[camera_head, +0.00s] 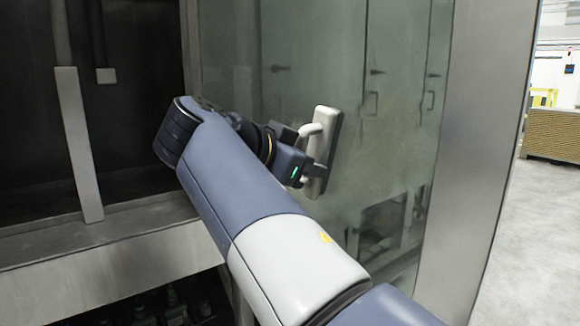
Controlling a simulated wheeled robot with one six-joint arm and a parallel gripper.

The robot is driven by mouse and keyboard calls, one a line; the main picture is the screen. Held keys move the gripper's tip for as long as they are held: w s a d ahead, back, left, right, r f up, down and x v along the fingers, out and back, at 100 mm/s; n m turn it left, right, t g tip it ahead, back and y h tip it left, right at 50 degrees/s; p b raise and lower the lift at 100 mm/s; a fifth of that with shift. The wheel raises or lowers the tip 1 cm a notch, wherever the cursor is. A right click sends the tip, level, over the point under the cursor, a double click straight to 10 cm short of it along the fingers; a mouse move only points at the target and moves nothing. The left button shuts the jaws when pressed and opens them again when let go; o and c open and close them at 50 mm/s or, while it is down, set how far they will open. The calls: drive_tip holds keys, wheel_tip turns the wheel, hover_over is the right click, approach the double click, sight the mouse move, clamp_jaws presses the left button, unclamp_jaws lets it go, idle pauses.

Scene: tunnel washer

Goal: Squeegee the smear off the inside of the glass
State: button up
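My gripper (303,154) is shut on the handle of the squeegee (328,140). The squeegee is a pale grey, long narrow block with a loop-like handle, held nearly upright and slightly tilted. It is at or very close to the inside of the glass (400,140); I cannot tell whether it touches. The glass is a tall, greenish, see-through pane at the right of the opening. A faint cloudy haze shows on it around the squeegee, but I cannot make out a clear edge of the smear. My arm hides the lower left part of the pane.
A steel frame post (485,150) edges the glass on the right. A steel sill (110,245) runs below the dark chamber (130,130) at left, with an upright metal bar (80,145) in front. Open floor (540,240) lies at far right, with a brown stack (553,133) behind.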

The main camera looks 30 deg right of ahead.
sight(303, 146)
drive_tip(key=shift+s+d+r+p, duration=0.1)
drive_tip(key=shift+s+r+p, duration=0.2)
drive_tip(key=shift+s+r, duration=0.45)
drive_tip(key=w+a+r+p, duration=0.1)
drive_tip(key=w+p, duration=0.3)
drive_tip(key=w, duration=0.8)
drive_tip(key=shift+s+d+r+b, duration=0.15)
drive_tip(key=shift+s+b, duration=0.85)
drive_tip(key=shift+s, duration=1)
drive_tip(key=shift+s+d+f+b, duration=0.1)
drive_tip(key=shift+s+d+b, duration=0.1)
drive_tip(key=shift+s+b, duration=1.35)
drive_tip(key=shift+s+d+r+b, duration=0.15)
drive_tip(key=shift+s+b, duration=0.35)
drive_tip(key=shift+s, duration=1.95)
drive_tip(key=shift+a, duration=0.1)
drive_tip(key=shift+s+a, duration=0.15)
drive_tip(key=shift+a, duration=1.3)
drive_tip(key=shift+s+a, duration=0.15)
drive_tip(key=shift+a, duration=1.3)
